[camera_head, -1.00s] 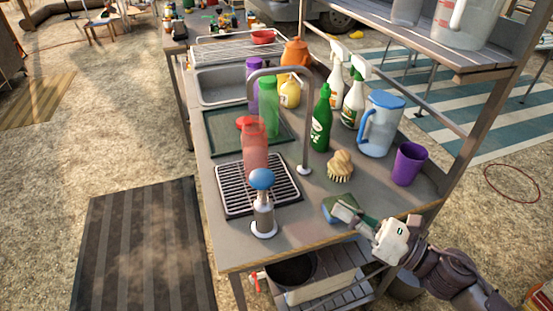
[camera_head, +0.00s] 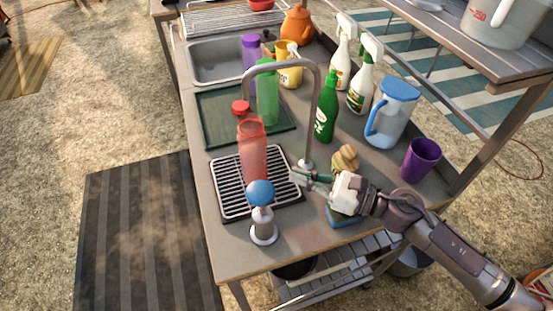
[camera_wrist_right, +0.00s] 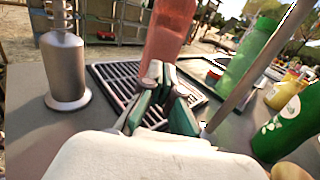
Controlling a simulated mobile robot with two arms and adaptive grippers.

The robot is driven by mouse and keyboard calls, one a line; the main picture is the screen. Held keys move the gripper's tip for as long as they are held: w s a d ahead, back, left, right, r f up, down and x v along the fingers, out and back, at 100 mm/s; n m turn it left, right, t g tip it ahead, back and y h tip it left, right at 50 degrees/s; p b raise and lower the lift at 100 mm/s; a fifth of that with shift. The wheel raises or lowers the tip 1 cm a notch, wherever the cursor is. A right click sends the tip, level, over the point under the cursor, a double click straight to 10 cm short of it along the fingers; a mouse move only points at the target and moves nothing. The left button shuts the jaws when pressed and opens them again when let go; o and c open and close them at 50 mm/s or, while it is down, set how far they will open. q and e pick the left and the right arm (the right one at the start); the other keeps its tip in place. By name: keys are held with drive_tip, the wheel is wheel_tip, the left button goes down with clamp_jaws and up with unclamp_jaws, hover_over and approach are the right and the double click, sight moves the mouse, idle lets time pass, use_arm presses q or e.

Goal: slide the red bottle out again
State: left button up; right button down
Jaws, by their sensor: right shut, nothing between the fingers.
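The red bottle (camera_head: 253,150), see-through and without a cap, stands upright at the back of the black-and-silver drip grate (camera_head: 229,193), under the tap's arch. It also shows in the right wrist view (camera_wrist_right: 170,35), behind my fingertips, with its top cut off. My right gripper (camera_head: 302,177) is shut and empty, to the right of the bottle and near the tap's base. In the wrist view my fingers (camera_wrist_right: 166,84) overlap the bottle's lower part. I see a gap between gripper and bottle in the head view. My left gripper is not in view.
The grey tap (camera_head: 318,100) rises between the bottle and the green bottle (camera_head: 326,110). A blue-topped pump (camera_head: 263,213) stands in front of the grate. A brush (camera_head: 345,157) and sponge (camera_head: 340,217) lie near my right gripper. A red cap (camera_head: 240,106) lies on the dark mat (camera_head: 218,130).

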sight(265, 164)
drive_tip(key=p+x, duration=0.1)
drive_tip(key=x, duration=0.4)
drive_tip(key=shift+w+a+p, duration=0.15)
drive_tip(key=shift+a+p, duration=0.1)
drive_tip(key=shift+p, duration=0.1)
drive_tip(key=shift+w+a, duration=0.1)
drive_tip(key=shift+a, duration=0.1)
drive_tip(key=x, duration=0.9)
drive_tip(key=shift+b, duration=0.3)
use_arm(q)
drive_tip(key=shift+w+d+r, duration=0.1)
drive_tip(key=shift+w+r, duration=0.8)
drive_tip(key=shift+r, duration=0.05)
use_arm(e)
drive_tip(key=shift+d, duration=0.1)
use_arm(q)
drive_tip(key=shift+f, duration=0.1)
use_arm(e)
drive_tip(key=shift+f, duration=0.1)
